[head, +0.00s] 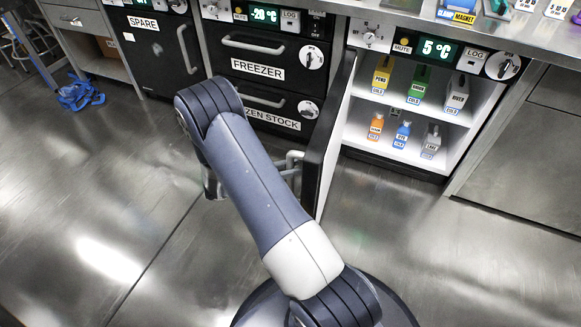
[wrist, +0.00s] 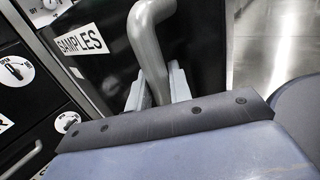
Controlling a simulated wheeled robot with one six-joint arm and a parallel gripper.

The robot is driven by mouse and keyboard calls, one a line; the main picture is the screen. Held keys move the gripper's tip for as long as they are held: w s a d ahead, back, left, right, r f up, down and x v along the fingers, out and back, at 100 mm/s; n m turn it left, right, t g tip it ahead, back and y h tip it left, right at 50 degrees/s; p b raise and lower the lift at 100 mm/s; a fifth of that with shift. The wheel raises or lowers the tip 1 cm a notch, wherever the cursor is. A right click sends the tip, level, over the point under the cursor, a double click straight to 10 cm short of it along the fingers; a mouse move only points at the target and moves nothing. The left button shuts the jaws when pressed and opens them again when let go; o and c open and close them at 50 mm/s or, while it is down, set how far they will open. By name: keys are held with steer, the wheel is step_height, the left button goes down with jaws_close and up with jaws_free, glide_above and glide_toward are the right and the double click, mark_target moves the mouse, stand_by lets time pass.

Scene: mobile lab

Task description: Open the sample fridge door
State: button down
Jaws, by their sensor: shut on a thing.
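The sample fridge (head: 410,95) stands under the counter at the right, and its white inside with two shelves is exposed. Its door (head: 330,140) is swung wide open towards me, seen nearly edge-on in the head view. In the wrist view the black door front (wrist: 105,65) carries a SAMPLES label (wrist: 80,35). My gripper (wrist: 158,88) is shut on the grey bar handle (wrist: 150,40) of that door. In the head view my arm hides most of the gripper and part of the handle (head: 292,165).
The freezer (head: 265,60) with a frozen stock drawer (head: 265,107) is shut, left of the open door. A spare unit (head: 160,50) stands further left. Bottles (head: 382,75) stand on the fridge shelves. A blue tangle (head: 80,95) lies on the floor at left. The floor at right is clear.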

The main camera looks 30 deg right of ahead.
steer(key=shift+f, duration=0.1)
steer(key=c, duration=1.3)
jaws_free()
steer(key=shift+c, duration=0.2)
steer(key=p+v, duration=0.2)
steer(key=v, duration=0.9)
steer(key=shift+d, duration=0.15)
steer(key=b+x, duration=0.2)
steer(key=x, duration=0.8)
steer(key=shift+d, duration=0.2)
steer(key=shift+s+d, duration=0.25)
